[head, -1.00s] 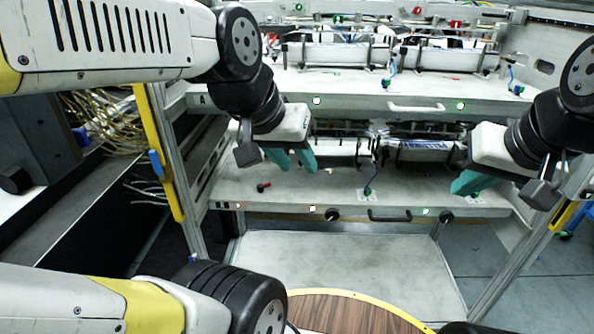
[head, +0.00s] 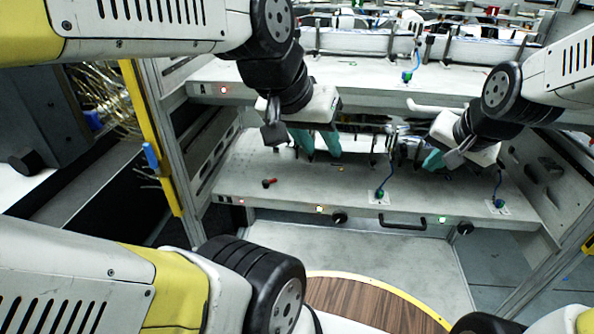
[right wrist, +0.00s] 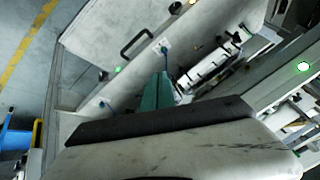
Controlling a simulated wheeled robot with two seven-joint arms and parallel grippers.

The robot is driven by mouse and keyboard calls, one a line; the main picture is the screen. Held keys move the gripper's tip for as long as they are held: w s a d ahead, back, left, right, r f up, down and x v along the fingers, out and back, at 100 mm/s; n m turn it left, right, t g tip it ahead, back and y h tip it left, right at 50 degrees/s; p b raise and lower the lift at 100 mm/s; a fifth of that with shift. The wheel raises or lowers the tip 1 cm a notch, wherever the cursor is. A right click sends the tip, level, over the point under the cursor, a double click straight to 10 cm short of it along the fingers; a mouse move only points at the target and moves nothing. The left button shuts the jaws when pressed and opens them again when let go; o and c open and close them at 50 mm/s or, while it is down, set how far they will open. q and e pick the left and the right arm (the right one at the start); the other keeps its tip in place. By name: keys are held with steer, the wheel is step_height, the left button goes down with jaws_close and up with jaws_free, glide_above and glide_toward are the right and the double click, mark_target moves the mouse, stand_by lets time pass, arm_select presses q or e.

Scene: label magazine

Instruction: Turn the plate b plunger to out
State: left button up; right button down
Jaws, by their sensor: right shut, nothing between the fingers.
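The lower plate (head: 330,195) is a pale grey shelf. A small red-tipped lever with a dark end (head: 268,183) stands on its left part and may be the plunger; its setting is too small to tell. Two round black knobs, a left knob (head: 339,218) and a right knob (head: 465,228), sit on the front edge. My left gripper (head: 316,153) is open and empty above the plate, right of and behind the red lever. My right gripper (head: 432,161) is shut and empty above the plate's right part. Its closed teal fingers show in the right wrist view (right wrist: 160,78).
The upper plate (head: 340,72) overhangs behind the grippers. Blue cables rise from green plugs, a middle plug (head: 380,194) and a right plug (head: 499,203). A black handle (head: 403,222) is on the lower front edge. The plate's front strip is mostly clear.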

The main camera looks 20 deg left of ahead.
steer(key=w+a+f+m+y, duration=0.2)
steer(key=w+a+f, duration=0.3)
steer(key=a+f, duration=0.3)
steer(key=m+t+y, duration=0.4)
steer(key=m+y, duration=0.2)
steer(key=m, duration=1.7)
glide_toward(274, 182)
steer(key=shift+n, duration=0.3)
steer(key=x, duration=0.6)
steer(key=shift+w+a+f, duration=0.15)
steer(key=shift+a, duration=0.05)
steer(key=shift+d, duration=0.1)
